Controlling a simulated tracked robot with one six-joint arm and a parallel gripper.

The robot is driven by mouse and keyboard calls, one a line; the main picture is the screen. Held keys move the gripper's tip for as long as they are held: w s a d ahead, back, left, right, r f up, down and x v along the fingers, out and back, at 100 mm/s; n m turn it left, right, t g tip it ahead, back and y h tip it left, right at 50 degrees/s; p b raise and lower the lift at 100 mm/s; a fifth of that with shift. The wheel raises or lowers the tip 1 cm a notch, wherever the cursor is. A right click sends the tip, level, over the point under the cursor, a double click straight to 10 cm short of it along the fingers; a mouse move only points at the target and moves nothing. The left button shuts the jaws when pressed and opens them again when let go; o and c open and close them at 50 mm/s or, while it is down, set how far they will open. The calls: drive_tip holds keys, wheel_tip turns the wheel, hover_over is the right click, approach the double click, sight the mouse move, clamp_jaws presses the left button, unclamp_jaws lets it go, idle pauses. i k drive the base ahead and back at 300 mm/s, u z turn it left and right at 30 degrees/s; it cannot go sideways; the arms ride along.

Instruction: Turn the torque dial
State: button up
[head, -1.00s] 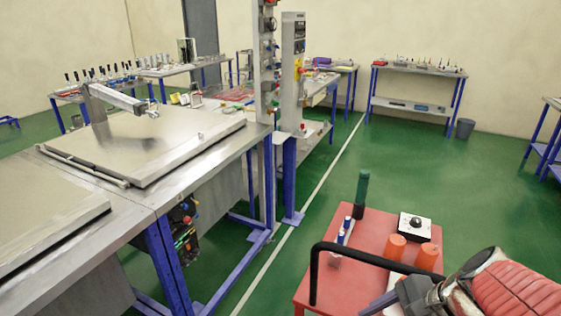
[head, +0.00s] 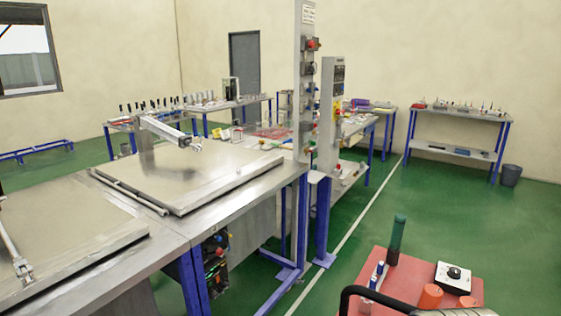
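A white box with a round black knob (head: 453,273) lies on a red tabletop (head: 408,275) at the lower right of the head view. It is the only dial-like thing I can make out, and I cannot read any marking on it. The knob's top faces up, and nothing covers it. My gripper is not in view, so I cannot tell where it is relative to the knob.
On the red tabletop stand a dark green cylinder (head: 396,240), small blue-and-white cylinders (head: 376,275) and orange cylinders (head: 430,296). A black curved handle (head: 350,293) rises at its front edge. Steel workbenches (head: 150,225) fill the left. Green floor is clear behind the red tabletop.

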sight(454, 272)
drive_tip(key=z, duration=0.8)
